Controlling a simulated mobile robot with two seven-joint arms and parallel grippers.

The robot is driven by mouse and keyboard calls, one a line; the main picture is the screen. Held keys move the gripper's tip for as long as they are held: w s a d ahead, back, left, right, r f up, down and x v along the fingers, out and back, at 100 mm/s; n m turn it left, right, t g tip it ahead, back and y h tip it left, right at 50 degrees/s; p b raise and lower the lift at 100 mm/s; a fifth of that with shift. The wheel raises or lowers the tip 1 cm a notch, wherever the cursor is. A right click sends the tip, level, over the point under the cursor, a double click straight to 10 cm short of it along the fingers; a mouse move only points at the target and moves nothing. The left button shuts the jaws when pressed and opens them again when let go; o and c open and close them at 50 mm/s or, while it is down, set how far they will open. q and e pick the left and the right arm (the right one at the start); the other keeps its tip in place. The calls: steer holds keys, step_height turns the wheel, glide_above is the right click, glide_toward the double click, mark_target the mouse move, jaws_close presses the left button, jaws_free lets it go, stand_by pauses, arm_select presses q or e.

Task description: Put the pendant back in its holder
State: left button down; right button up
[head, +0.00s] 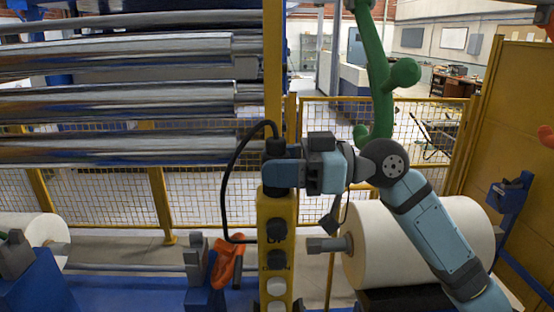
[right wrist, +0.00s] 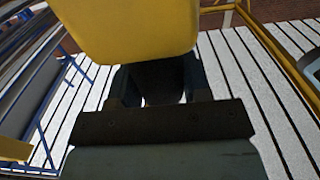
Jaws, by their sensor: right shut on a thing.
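The pendant (head: 276,240) is a tall yellow control box with a column of dark and light buttons. It hangs upright in the middle of the head view, and a black cable loops from its top down its left side. My right gripper (head: 281,173) is shut on its upper part, coming in from the right. In the right wrist view, the yellow pendant (right wrist: 125,30) fills the top beyond the dark gripper (right wrist: 155,85); the fingertips are largely hidden. A blue bracket (head: 510,195) is on the yellow panel at the right; I cannot tell whether it is the holder. My left gripper is not in view.
Shiny metal rollers (head: 120,105) fill the upper left. A white film roll (head: 440,240) lies behind my right arm, and another (head: 30,232) is at the left. An orange handle (head: 228,262) stands left of the pendant. Yellow mesh fencing (head: 420,130) runs behind.

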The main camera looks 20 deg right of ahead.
steer(key=shift+f+b, duration=0.85)
steer(key=shift+f, duration=0.6)
steer(key=shift+f+b, duration=0.55)
steer(key=shift+r, duration=0.1)
steer(key=shift+b, duration=0.3)
steer(key=o, duration=1.8)
steer(key=shift+f, duration=0.2)
steer(key=shift+c, duration=0.2)
steer(key=shift+r, duration=0.15)
